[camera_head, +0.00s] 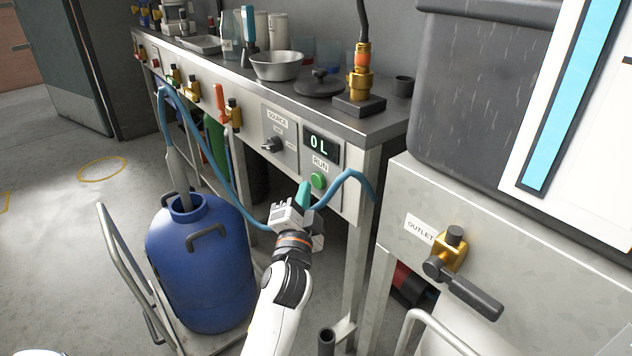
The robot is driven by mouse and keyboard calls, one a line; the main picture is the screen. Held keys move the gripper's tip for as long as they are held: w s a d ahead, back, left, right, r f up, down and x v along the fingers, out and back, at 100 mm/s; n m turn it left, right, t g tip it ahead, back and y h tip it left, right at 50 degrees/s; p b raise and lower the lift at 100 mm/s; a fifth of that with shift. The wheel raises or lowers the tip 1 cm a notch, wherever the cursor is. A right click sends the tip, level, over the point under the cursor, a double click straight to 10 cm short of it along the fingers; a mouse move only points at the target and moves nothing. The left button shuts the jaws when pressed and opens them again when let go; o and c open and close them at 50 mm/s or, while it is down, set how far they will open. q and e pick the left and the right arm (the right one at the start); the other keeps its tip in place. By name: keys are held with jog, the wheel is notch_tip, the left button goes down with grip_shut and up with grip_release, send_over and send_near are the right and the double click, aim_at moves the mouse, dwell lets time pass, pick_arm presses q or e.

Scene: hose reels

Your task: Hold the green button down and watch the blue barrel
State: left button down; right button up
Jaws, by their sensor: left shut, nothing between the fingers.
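The round green button (319,181) sits under the RUN label on the front panel of the bench. My left gripper (304,194) is shut and empty, its teal fingertips just left of and below the button. I cannot tell whether they touch it; the button's face shows clear of them. The blue barrel (202,262) stands upright on a trolley at the left, its neck open at the top. A grey spout on the blue hose (222,155) reaches down into the neck. The level inside is hidden. The display (321,144) above the button reads 0 L. My right gripper is not in view.
A SOURCE knob (272,144) is left of the display. The bench top holds a metal bowl (277,66) and a brass fitting (361,86). A grey cabinet with an OUTLET valve (452,252) stands at the right. The trolley handle (128,262) rises left of the barrel.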

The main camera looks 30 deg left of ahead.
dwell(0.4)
pick_arm(q)
jog(key=shift+w+d, duration=0.15)
jog(key=shift+w, duration=0.2)
jog(key=shift+w+d, duration=0.1)
jog(key=shift+w, duration=0.2)
dwell(0.4)
jog(key=shift+w+d, duration=0.1)
jog(key=shift+w, duration=0.1)
dwell(0.5)
dwell(0.8)
dwell(0.7)
dwell(0.8)
dwell(0.8)
dwell(0.8)
